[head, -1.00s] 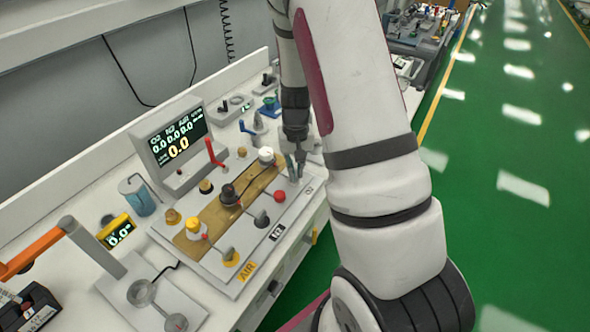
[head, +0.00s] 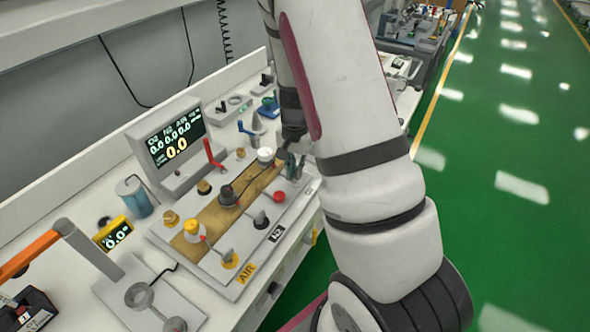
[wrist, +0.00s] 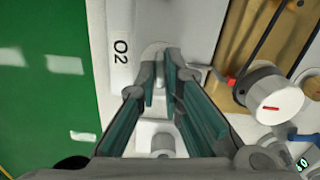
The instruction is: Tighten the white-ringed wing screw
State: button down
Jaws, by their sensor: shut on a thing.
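The white-ringed wing screw stands beside the O2 label (wrist: 121,50) on the flow panel. In the wrist view its pale round ring (wrist: 150,52) shows just past my fingertips. My gripper (wrist: 168,72) points down over it, with its green-padded fingers shut on the grey wing of the screw, which is mostly hidden between the tips. In the head view my gripper (head: 291,168) is at the right end of the panel, and the arm covers part of the area.
A white knob with a red mark (wrist: 281,99) stands close to the right finger. A display (head: 172,145) stands behind. The green floor lies right.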

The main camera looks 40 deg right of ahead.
dwell(0.3)
jog(key=c, duration=1.7)
grip_release()
jog(key=shift+r, duration=0.15)
notch_tip(320, 180, up, 12)
jog(key=shift+f, duration=0.15)
jog(key=s+a+r+n+t, duration=0.1)
jog(key=s+a+r+n, duration=0.3)
jog(key=s+a+r, duration=0.2)
jog(key=s+a+r+n+t, duration=0.2)
jog(key=s+a+r+n, duration=0.2)
jog(key=s+a+r, duration=0.1)
jog(key=s+a+r+n+t, duration=0.2)
jog(key=s+a+r+n, duration=0.2)
jog(key=s+a+r, duration=0.2)
jog(key=shift+s+a+r+n, duration=0.3)
jog(key=shift+s+r, duration=0.25)
jog(key=shift+s, duration=0.05)
